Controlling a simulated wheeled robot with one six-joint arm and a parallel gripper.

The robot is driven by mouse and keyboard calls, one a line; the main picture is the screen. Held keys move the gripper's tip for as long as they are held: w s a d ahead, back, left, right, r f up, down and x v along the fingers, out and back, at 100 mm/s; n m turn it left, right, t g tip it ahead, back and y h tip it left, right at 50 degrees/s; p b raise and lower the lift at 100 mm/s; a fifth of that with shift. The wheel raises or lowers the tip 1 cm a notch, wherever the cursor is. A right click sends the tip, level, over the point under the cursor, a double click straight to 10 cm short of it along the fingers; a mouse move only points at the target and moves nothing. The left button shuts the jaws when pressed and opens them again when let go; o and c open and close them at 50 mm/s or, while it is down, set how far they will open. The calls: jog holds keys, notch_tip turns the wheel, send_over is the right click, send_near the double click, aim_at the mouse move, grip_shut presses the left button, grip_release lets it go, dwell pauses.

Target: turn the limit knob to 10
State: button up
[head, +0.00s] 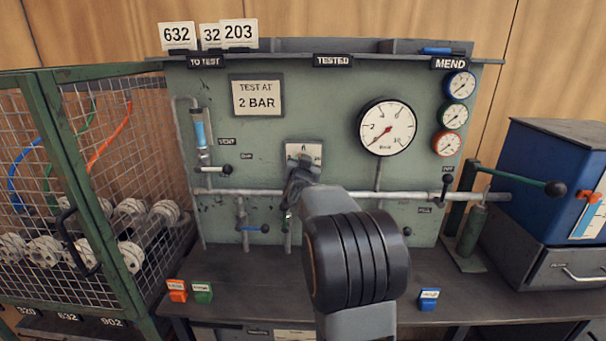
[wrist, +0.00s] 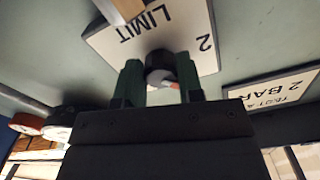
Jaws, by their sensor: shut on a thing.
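The limit knob (wrist: 158,62) is a small dark round knob with an orange-red mark on its lower right side in the wrist view. It sits on a pale plate (wrist: 112,44) lettered LIMIT, with a 2 near one edge; the lettering appears upside down there. My gripper (wrist: 160,82) is shut on the knob, one green finger on each side. In the head view the plate (head: 304,150) shows above my gripper (head: 298,184), which hides the knob. Which number the mark points at cannot be told.
A large pressure gauge (head: 387,127) is right of the plate. A TEST AT 2 BAR sign (head: 257,95) is up to the left. A horizontal pipe (head: 400,196) crosses the panel. A mesh cage (head: 75,190) stands at left.

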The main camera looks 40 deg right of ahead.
jog(key=m+b, duration=0.3)
jog(key=m, duration=0.5)
jog(key=m+b, duration=0.4)
jog(key=m, duration=0.5)
jog(key=m+b, duration=0.4)
jog(key=m, duration=0.4)
jog(key=shift+r+m, duration=0.4)
jog(key=o, duration=0.9)
jog(key=shift+b, duration=0.3)
jog(key=v, duration=1.3)
jog(key=shift+s+a, duration=0.25)
jog(key=shift+a, duration=0.05)
